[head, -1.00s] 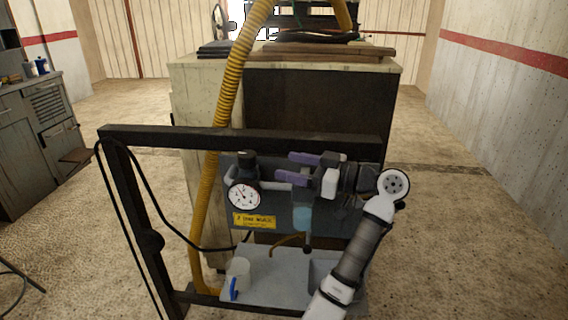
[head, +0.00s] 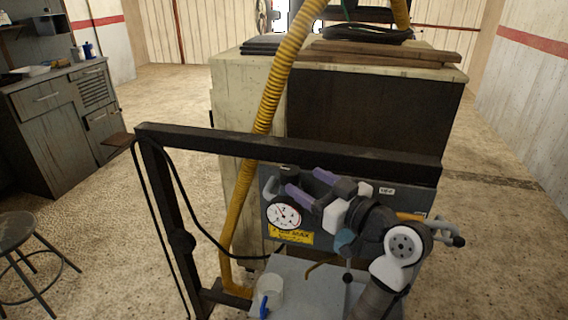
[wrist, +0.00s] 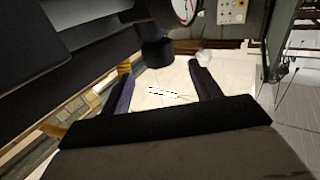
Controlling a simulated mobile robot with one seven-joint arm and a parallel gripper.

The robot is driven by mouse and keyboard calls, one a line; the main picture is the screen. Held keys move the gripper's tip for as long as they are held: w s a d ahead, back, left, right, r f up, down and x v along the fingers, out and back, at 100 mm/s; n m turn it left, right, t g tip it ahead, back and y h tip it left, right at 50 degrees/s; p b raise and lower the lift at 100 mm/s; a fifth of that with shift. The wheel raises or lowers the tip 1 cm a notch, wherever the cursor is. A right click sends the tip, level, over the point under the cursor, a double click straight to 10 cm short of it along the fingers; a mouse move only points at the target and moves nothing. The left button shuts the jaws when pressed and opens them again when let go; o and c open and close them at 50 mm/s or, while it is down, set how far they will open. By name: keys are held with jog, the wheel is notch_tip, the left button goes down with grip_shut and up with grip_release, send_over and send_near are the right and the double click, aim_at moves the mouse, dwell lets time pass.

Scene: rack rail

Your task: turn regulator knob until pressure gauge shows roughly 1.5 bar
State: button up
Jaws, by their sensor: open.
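The round white pressure gauge (head: 284,215) sits on the grey panel, above a yellow label. Its needle is dark, but the reading is too small to tell; part of the dial also shows at the top of the wrist view (wrist: 186,9). My gripper (head: 312,187) is open, with purple fingers just above and right of the gauge in the head view. In the wrist view a dark round knob (wrist: 158,52) stands between and slightly beyond the fingertips, with no clear contact.
A dark frame (head: 290,147) crosses above the panel, with a yellow hose (head: 262,118) running behind it. A clear cup (head: 270,288) with a blue handle stands on the grey shelf below. A stool (head: 20,240) and a cabinet (head: 60,130) are at the left.

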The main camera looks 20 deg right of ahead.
aim_at(282, 167)
jog(key=p+x, duration=0.1)
jog(key=x, duration=0.7)
jog(key=shift+c, duration=0.2)
